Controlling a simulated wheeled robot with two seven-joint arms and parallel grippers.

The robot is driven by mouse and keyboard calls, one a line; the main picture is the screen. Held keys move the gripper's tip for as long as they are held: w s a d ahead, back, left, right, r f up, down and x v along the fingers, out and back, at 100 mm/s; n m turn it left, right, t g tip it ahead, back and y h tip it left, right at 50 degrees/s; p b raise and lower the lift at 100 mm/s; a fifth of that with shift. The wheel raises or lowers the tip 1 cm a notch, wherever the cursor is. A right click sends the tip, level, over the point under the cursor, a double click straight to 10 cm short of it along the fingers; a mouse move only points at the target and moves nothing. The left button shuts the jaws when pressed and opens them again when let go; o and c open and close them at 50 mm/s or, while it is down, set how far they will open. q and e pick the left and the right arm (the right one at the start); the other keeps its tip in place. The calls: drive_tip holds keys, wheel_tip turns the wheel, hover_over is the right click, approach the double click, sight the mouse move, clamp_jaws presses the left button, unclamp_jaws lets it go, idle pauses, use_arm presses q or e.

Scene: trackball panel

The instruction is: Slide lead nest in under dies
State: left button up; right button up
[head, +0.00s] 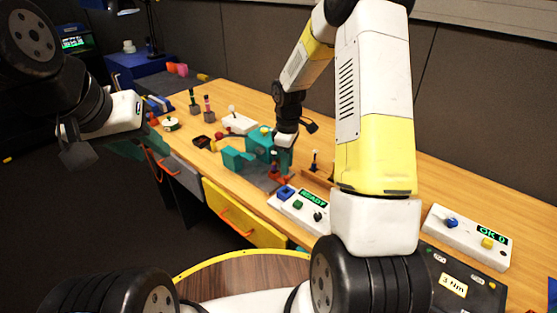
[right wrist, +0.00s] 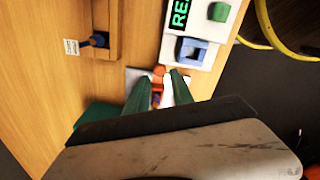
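A teal press-like fixture (head: 262,142) stands on a grey base (head: 262,178) on the bench. A small red-orange part (head: 278,177), possibly the lead nest, sits at its right front side. My right gripper (head: 284,160) points down over this part. In the right wrist view its green fingertips (right wrist: 160,84) are apart, one on each side of a red-orange piece (right wrist: 157,88), with a pale strip beside it. I cannot tell whether they touch it. The dies are not clearly visible.
A white box with a READY display (head: 300,203) stands close in front of the fixture. A wooden stand (head: 318,178) is to its right. An OK 0 box (head: 467,237) and a 3 Nm box (head: 455,284) lie further right. Small tools and a black tray (head: 204,143) stand behind left.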

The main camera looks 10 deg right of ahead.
sight(286, 177)
drive_tip(key=shift+f, duration=2.15)
clamp_jaws()
